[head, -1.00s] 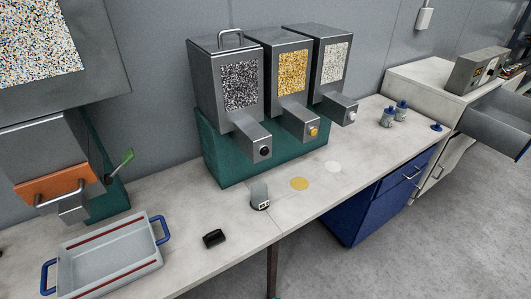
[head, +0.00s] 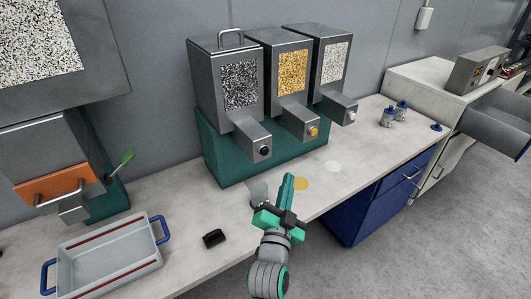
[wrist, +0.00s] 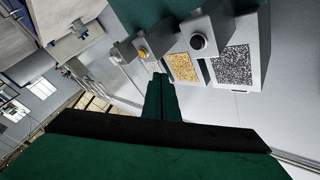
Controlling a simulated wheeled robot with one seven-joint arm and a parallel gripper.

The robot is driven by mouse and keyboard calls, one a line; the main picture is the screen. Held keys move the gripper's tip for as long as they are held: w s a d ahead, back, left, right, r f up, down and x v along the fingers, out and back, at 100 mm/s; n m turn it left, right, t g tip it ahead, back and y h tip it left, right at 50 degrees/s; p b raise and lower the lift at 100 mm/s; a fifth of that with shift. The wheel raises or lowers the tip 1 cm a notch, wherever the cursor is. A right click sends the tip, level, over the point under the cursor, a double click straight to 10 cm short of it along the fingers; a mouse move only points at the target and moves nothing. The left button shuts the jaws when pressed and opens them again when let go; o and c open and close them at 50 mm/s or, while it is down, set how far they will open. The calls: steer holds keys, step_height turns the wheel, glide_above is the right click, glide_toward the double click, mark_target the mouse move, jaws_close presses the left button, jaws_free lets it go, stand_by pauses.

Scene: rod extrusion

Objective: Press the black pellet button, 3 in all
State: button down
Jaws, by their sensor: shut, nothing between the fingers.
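The black pellet button (head: 264,151) is on the spout end of the left hopper (head: 228,87), whose window shows black and white pellets. The button also shows in the wrist view (wrist: 198,42), facing the camera. My gripper (head: 288,182) is shut and empty, its fingers together pointing up, in front of the hoppers and apart from the button. Its fingertips also show in the wrist view (wrist: 159,77), below and left of the button.
Hoppers with a yellow button (head: 313,132) and a white button (head: 352,116) stand to the right. A yellow disc (head: 301,183) and a white disc (head: 333,166) lie on the bench. A small black object (head: 214,238) and a grey tray (head: 66,256) are at left.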

mark_target(264, 151)
steer(key=shift+w+r, duration=0.2)
steer(key=shift+r, duration=0.15)
steer(key=w+a, duration=0.5)
steer(key=w, duration=0.2)
stand_by(0.5)
steer(key=shift+w+a, duration=0.15)
stand_by(1.9)
steer(key=shift+w+a, duration=0.15)
steer(key=shift+w, duration=0.1)
steer(key=shift+w+a, duration=0.35)
steer(key=shift+w, duration=0.05)
stand_by(0.9)
steer(key=shift+s+d, duration=0.1)
steer(key=shift+s, duration=0.05)
steer(key=shift+s+d, duration=0.45)
steer(key=shift+s, duration=0.15)
